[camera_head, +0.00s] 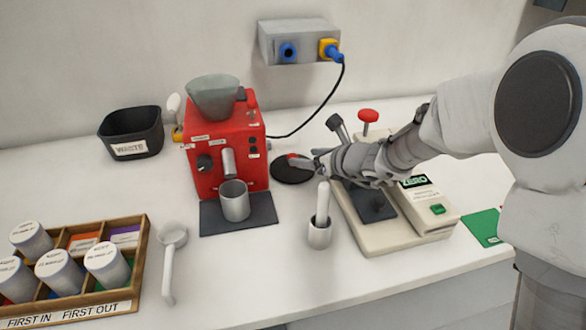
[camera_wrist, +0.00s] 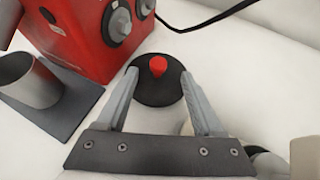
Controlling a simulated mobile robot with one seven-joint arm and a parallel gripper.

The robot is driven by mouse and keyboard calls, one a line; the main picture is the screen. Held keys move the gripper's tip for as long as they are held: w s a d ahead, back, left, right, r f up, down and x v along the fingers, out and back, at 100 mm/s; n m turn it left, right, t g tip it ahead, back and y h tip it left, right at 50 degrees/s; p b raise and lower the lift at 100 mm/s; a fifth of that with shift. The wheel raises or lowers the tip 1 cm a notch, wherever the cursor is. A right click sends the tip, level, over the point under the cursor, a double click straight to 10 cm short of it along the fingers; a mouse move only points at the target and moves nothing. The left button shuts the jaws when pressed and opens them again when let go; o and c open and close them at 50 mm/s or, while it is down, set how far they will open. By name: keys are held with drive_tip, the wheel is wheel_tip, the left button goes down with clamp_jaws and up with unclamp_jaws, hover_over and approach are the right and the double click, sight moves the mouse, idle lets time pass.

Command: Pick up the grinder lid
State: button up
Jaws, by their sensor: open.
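The grinder lid is a black disc with a red knob and lies flat on the white counter, right of the red grinder. In the head view the lid (camera_head: 290,175) is partly covered by my gripper (camera_head: 305,161). In the wrist view the lid (camera_wrist: 155,94) lies between and beyond the two fingers of my gripper (camera_wrist: 160,74), its knob (camera_wrist: 158,66) near the level of the fingertips. The fingers are apart with nothing held. I cannot tell how high they are above the lid.
The red grinder (camera_head: 227,145) stands left of the lid, with a metal cup (camera_head: 235,203) on a dark mat. A small cup with a white handle (camera_head: 320,235) and a beige scale (camera_head: 385,235) stand right and in front. A black cable (camera_head: 330,95) runs behind.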

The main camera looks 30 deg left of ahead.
sight(293, 155)
drive_tip(key=x, duration=0.4)
drive_tip(key=shift+a+f, duration=0.15)
drive_tip(key=shift+a, duration=0.15)
clamp_jaws()
idle(1.1)
